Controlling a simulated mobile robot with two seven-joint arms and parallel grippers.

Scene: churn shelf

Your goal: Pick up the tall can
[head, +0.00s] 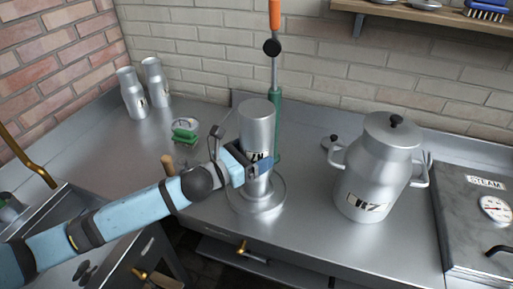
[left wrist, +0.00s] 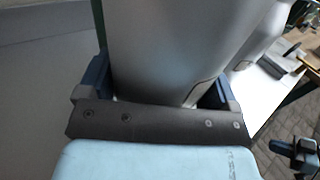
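The tall can (head: 257,125) is a bare metal cylinder with a dark-on-pale label, upright above a round metal disc (head: 279,193) on the counter. I cannot tell whether its base touches the disc. My left gripper (head: 258,168) is around the can's middle, one finger on each side. In the left wrist view the can (left wrist: 180,45) fills the space between the dark blue fingers of the left gripper (left wrist: 158,85), which look closed against its sides. A dark blue piece at the lower right looks like my right gripper (left wrist: 295,150); its fingers are unclear.
A large lidded churn (head: 375,170) with side handles stands to the right. Two smaller cans (head: 132,95) stand at the back left. A green and orange pole (head: 276,110) rises behind the can. A steam box (head: 475,215) is far right.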

